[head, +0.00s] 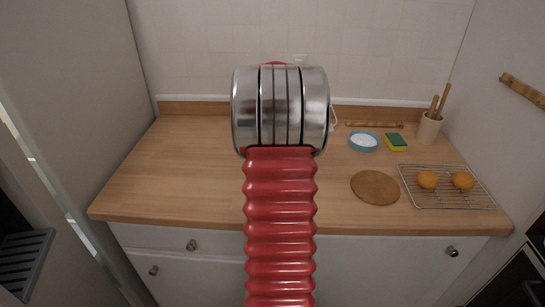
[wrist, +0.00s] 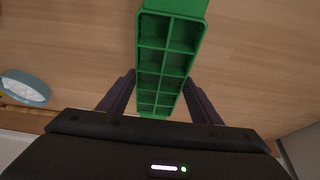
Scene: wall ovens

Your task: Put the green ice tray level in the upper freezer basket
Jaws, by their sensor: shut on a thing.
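The green ice tray (wrist: 170,62) shows in the wrist view as a long tray with two rows of square compartments. It runs away from the top edge, where its end is cut off, down between my fingers. My gripper (wrist: 160,82) is shut on it, with one dark finger along each side. Wood shows behind the tray; I cannot tell how far it is above it. In the head view my red and silver arm hides the tray and gripper. I see no freezer basket in either view.
On the wooden counter (head: 180,170) stand a blue bowl (head: 363,141), a sponge (head: 396,142), a utensil pot (head: 429,128), a round board (head: 375,187) and a wire rack (head: 450,199) with two round buns. The counter's left part is clear. A grey slatted piece (head: 22,262) is at lower left.

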